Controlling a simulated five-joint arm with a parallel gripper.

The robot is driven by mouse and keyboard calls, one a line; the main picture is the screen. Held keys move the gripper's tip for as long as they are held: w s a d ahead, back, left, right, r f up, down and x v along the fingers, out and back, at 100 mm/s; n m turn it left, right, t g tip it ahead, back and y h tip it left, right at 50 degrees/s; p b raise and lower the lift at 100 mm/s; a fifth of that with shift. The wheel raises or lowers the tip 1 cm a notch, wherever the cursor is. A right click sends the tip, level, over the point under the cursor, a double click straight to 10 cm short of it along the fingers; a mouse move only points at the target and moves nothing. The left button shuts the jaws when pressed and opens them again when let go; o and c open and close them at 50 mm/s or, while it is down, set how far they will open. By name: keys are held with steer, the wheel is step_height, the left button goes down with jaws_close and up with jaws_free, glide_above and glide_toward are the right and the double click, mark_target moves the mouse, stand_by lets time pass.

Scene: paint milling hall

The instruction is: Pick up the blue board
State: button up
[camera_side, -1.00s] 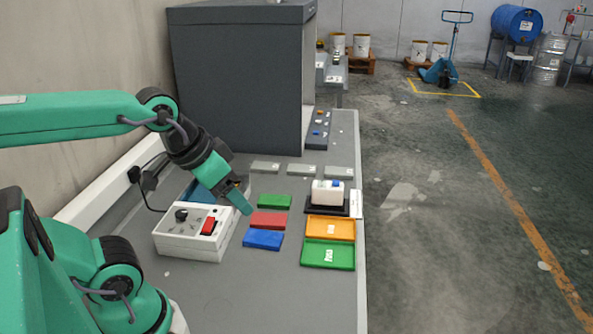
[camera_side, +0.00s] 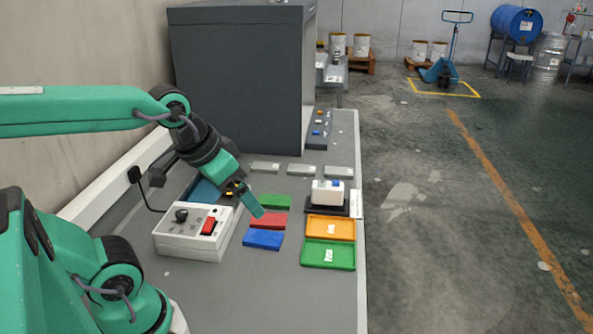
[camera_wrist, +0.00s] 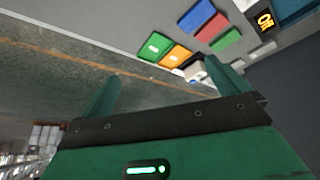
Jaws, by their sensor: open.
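The blue board (camera_side: 263,240) lies flat on the grey bench, nearest the front in a column with a red board (camera_side: 270,221) and a green board (camera_side: 277,201). In the wrist view the blue board (camera_wrist: 195,17) is near the top edge, beyond the fingers. My gripper (camera_side: 258,212) is open, above the red board and partly covering it and the green one in the side view. In the wrist view the fingers of my gripper (camera_wrist: 163,70) stand apart with nothing between them.
A white control box (camera_side: 190,240) with a red switch stands left of the boards. An orange tray (camera_side: 312,236) and a green tray (camera_side: 310,263) lie to the right, with a white container (camera_side: 328,193) behind. A large dark cabinet (camera_side: 240,90) stands farther back. The bench front is clear.

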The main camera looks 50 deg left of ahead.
steer(key=w+a+f+n+g, duration=0.35)
steer(key=w+a+f, duration=0.2)
steer(key=w, duration=0.25)
steer(key=n+g, duration=0.2)
steer(key=n, duration=0.2)
glide_above(263, 237)
step_height(263, 237, down, 10)
steer(key=shift+w+a+f, duration=0.1)
steer(key=shift+a+f, duration=0.05)
steer(key=shift+f, duration=0.25)
steer(key=shift+f, duration=0.15)
steer(key=shift+f, duration=1.15)
steer(key=shift+f, duration=0.15)
steer(key=shift+f, duration=2.45)
